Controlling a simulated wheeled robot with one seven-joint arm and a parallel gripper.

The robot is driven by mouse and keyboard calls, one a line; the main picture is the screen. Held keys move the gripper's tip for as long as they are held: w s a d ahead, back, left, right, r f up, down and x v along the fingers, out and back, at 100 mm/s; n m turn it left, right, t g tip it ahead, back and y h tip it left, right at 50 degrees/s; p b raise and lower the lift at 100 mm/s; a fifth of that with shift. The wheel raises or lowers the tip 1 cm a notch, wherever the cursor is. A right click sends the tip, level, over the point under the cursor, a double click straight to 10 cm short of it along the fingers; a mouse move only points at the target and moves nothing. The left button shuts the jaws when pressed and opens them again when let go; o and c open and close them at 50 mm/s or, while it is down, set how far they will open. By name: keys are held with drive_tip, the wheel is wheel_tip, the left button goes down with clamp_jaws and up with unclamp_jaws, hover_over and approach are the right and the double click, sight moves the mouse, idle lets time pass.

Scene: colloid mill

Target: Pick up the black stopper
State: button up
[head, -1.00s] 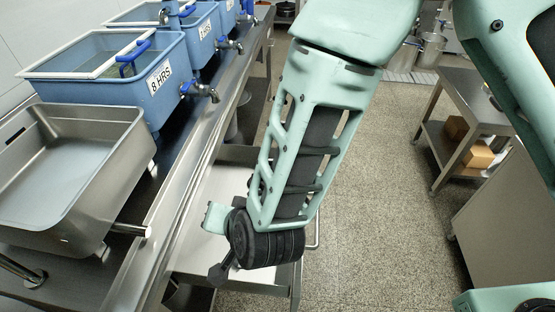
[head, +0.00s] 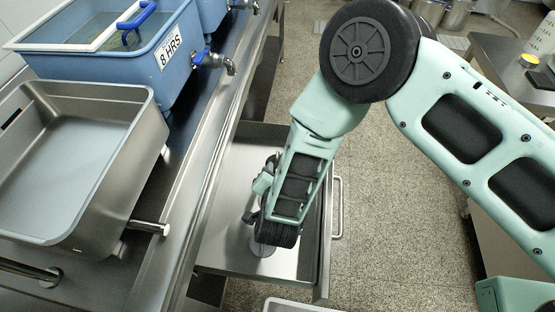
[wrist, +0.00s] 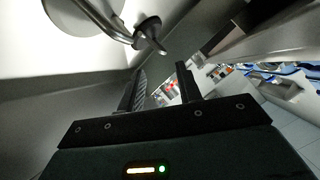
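My gripper (wrist: 161,80) is open in the wrist view, its two dark fingers apart with nothing between them. A small black piece (wrist: 149,28), which may be the black stopper, sits on the end of a bent metal tube, just beyond and slightly left of the fingertips. The tube rises from a pale round base (wrist: 84,14). In the head view my gripper hangs inside an open steel drawer (head: 226,232). A round grey disc (head: 262,243) shows below it on the drawer floor. My wrist hides most of that spot, so no stopper can be made out there.
The steel counter (head: 178,200) edges the drawer on the left, with a steel basin (head: 70,165) and a blue tank (head: 120,58) marked "8 HRS". The drawer's handle (head: 337,208) is on its right. Speckled floor lies clear right of it.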

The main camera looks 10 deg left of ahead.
sight(277, 158)
drive_tip(key=x, duration=0.3)
drive_tip(key=shift+r+p+x, duration=0.1)
drive_tip(key=shift+p+x, duration=0.2)
drive_tip(key=shift+x, duration=1)
drive_tip(key=shift+r+p+x, duration=0.15)
drive_tip(key=shift+p+x, duration=0.15)
drive_tip(key=shift+x, duration=1)
drive_tip(key=shift+w, duration=0.1)
clamp_jaws()
